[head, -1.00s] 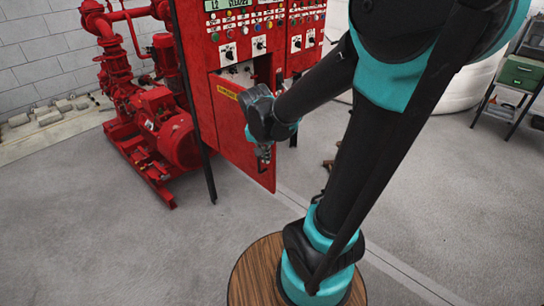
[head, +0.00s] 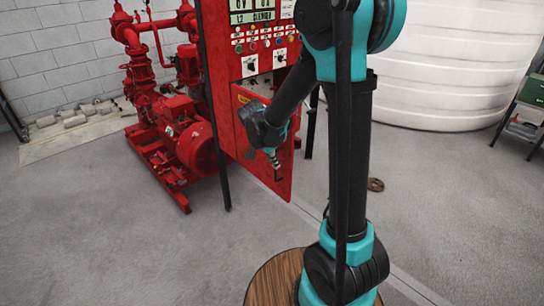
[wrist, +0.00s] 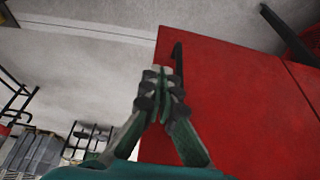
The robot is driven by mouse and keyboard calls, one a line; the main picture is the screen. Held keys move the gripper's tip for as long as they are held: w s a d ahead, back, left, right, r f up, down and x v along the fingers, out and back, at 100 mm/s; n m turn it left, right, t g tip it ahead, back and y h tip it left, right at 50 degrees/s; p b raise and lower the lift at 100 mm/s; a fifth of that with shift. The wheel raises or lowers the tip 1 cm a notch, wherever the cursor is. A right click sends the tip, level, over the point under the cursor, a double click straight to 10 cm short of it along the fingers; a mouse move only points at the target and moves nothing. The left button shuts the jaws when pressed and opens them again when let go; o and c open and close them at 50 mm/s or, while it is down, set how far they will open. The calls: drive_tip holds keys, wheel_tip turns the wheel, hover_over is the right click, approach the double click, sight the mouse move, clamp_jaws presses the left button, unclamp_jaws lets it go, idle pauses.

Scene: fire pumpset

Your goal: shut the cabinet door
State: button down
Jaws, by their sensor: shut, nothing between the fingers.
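The red cabinet door (head: 244,137) stands open on the front of the red control cabinet (head: 215,50), swung out from its left side in the head view. The opening behind it shows partly above the door. A yellow label is near the door's top. My gripper (head: 273,163) is in front of the door, near its free right edge. In the wrist view my gripper (wrist: 162,85) is shut and empty, its fingertips beside the black handle (wrist: 179,57) at the edge of the red door (wrist: 225,75). I cannot tell whether they touch it.
A red pump and motor (head: 185,130) stand left of the cabinet. A white tank (head: 450,60) is behind my arm at the right, with a shelf holding a green box (head: 533,90). The grey floor (head: 110,230) in front is mostly clear.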

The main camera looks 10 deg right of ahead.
sight(284, 162)
drive_tip(key=shift+w+d+f, duration=0.4)
drive_tip(key=shift+w+d, duration=0.05)
drive_tip(key=shift+d, duration=0.25)
drive_tip(key=shift+w+d+f, duration=0.4)
drive_tip(key=shift+w+d, duration=0.1)
drive_tip(key=shift+d, duration=0.2)
drive_tip(key=shift+w+d+f, duration=0.4)
drive_tip(key=shift+w+d, duration=0.05)
drive_tip(key=shift+d, duration=0.25)
